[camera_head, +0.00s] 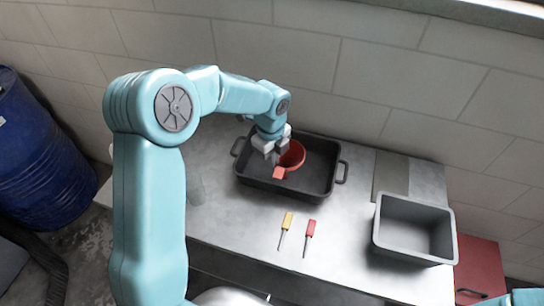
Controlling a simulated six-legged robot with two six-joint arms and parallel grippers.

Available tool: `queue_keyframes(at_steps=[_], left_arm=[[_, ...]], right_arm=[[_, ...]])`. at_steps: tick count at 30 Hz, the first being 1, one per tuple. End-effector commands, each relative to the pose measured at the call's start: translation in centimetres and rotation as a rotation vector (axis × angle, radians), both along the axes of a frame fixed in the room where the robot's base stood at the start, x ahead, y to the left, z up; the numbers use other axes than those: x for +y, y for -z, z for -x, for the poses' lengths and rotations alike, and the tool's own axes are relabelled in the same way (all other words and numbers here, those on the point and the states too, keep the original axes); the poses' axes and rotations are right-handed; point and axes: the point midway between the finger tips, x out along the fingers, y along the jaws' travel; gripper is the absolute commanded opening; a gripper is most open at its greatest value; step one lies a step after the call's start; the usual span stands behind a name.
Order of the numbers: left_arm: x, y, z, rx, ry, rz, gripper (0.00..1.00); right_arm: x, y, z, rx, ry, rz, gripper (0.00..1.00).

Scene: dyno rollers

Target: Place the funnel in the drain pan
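The red funnel (293,156) is inside the outline of the black drain pan (322,192), towards its left half. A small lighter red tab shows at its near side. I cannot tell whether the funnel rests on the pan floor or is held just above it. My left gripper (271,151) reaches down over the pan, right at the funnel's left rim. Its fingertips are small and partly hidden, so I cannot tell whether they grip the rim. My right gripper is out of view; only a bit of teal arm shows at the bottom right corner.
The pan stands on a grey metal bench (225,213) against a tiled wall. A yellow-handled screwdriver (287,221) and a red-handled one (310,228) lie in front. A grey bin (412,228) stands at the right. A blue barrel (40,150) is at the left.

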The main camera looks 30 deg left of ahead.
Motion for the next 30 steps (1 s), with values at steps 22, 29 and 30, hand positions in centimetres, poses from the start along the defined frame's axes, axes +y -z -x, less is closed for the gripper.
queue_keyframes(at_steps=[22,29,30], left_arm=[[0.0,0.9,0.0,0.000,0.000,0.000,0.29],[0.0,-0.6,-0.1,-0.005,-0.001,-0.001,0.29],[0.0,-1.4,0.0,-0.005,-0.001,-0.002,0.29]], right_arm=[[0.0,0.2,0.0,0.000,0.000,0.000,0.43],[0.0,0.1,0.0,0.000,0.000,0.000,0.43],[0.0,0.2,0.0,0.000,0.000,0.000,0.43]])
